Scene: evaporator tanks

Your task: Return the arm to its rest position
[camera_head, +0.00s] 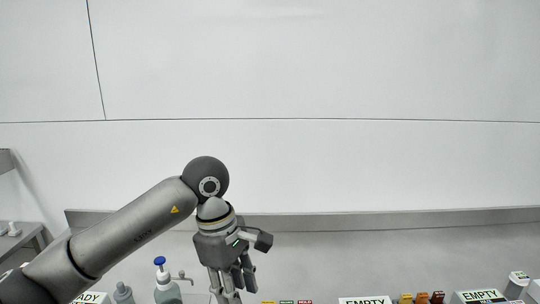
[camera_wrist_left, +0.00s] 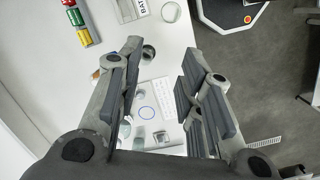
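My left arm (camera_head: 130,235) comes in from the left in the head view, rises to a dark elbow-like joint and then bends down. My left gripper (camera_head: 228,290) hangs from it, pointing down over the bench, and its tips are cut by the lower edge. In the left wrist view the left gripper (camera_wrist_left: 163,62) has its two fingers spread well apart. No object shows held between them; the bench top lies beyond. My right arm and gripper are in neither view.
A blue-capped bottle (camera_head: 167,288) and a grey bottle (camera_head: 123,293) stand left of the gripper. EMPTY signs (camera_head: 482,296) and small orange bottles (camera_head: 421,298) stand to the right. The left wrist view shows coloured blocks (camera_wrist_left: 81,26). The air above the bench is clear.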

